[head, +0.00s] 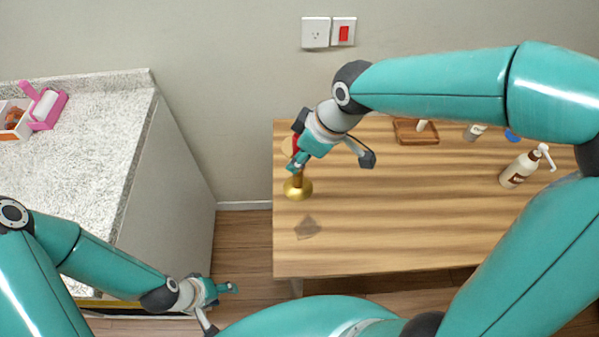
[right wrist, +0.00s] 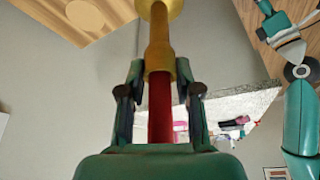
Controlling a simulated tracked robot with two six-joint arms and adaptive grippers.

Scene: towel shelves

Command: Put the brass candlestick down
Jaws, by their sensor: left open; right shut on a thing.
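The brass candlestick (head: 298,188) is at the left end of the wooden table, its round base downward in the head view. Its brass stem (right wrist: 158,45) and red candle (right wrist: 160,115) run between the fingers in the right wrist view. My right gripper (head: 297,158) is shut on the candlestick, around its upper part where the candle sits. I cannot tell whether the base touches the tabletop. My left gripper (head: 222,291) is open and empty, low between the counter and the table.
A pale round disc (head: 287,148) lies behind the candlestick. A wooden tray (head: 415,138) and a pump bottle (head: 520,168) stand farther right. A speckled counter (head: 105,130) is at left.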

